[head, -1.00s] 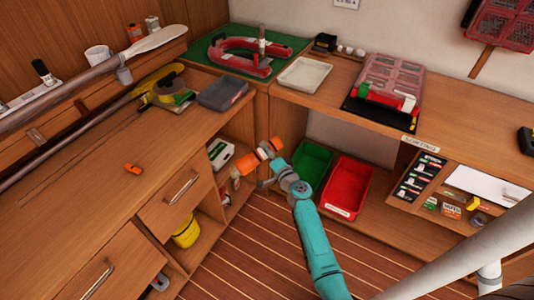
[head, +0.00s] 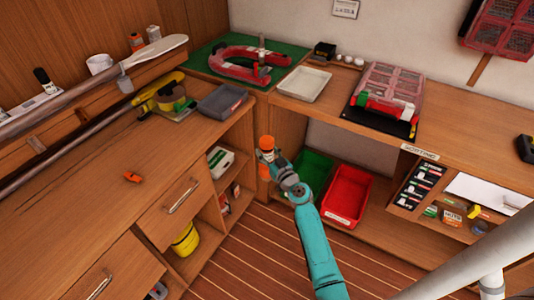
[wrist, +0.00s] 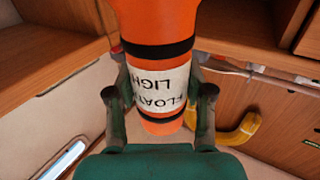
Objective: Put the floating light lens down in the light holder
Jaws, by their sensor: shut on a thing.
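The floating light (head: 267,142) is an orange cylinder with a white label and dark bands. In the head view it stands roughly upright in the air at the inner corner between the two benches. In the wrist view the light (wrist: 160,88) fills the middle, its lettering upside down. My gripper (wrist: 158,100) is shut on it around the label, one finger on each side. I cannot pick out the light holder with certainty.
Green (head: 313,170) and red (head: 346,194) bins stand low under the right bench. A long grey pole (head: 75,128) lies along the left bench, whose front part is mostly clear.

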